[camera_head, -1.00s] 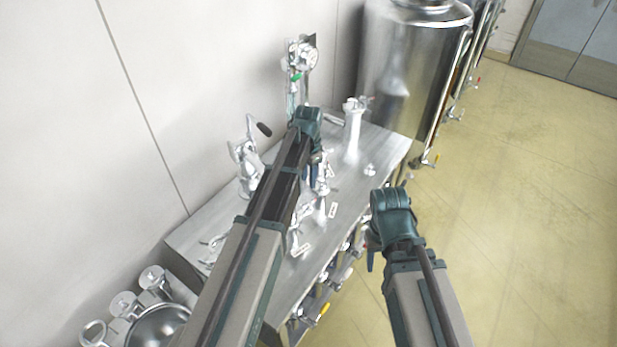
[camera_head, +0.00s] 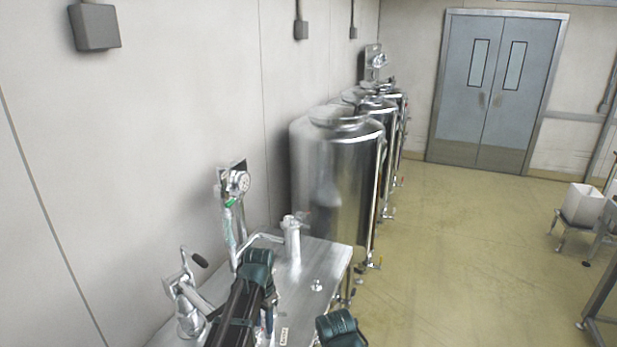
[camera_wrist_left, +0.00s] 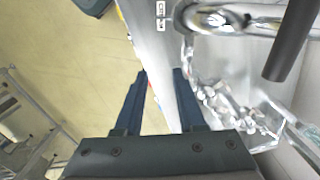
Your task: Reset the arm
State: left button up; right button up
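My left gripper (camera_head: 268,318) hangs over the metal table (camera_head: 318,268), its fingers partly hidden behind its own arm in the head view. In the left wrist view the two dark fingers of the left gripper (camera_wrist_left: 160,74) stand apart with nothing between them, near the table's edge. My right arm's dark wrist (camera_head: 340,328) shows at the bottom of the head view, to the right of the left one. The right gripper's fingers are hidden or out of the picture.
Metal fittings (camera_head: 187,310) and a gauge (camera_head: 238,183) stand along the table's wall side. Steel tanks (camera_head: 345,190) stand beyond it. Yellow floor (camera_head: 460,270) is open to the right, towards grey double doors (camera_head: 492,85). A white bin (camera_head: 582,205) is at the right.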

pick_arm(q)
jog(key=s+d+f+n+b, duration=0.1)
jog(key=s+d+f+b, duration=0.2)
jog(key=s, duration=0.3)
jog(key=s+d+f+n+b, duration=0.1)
jog(key=s+d+f+b, duration=0.1)
jog(key=s+f+b, duration=0.2)
jog(key=s+d+f+y+b, duration=0.1)
jog(key=s+d+f+b, duration=0.2)
jog(key=s+f, duration=0.3)
jog(key=s+b, duration=0.1)
jog(key=s, duration=0.2)
jog(key=shift+d+f+n, duration=0.25)
jog(key=shift+d+n, duration=0.05)
jog(key=shift+n, duration=0.1)
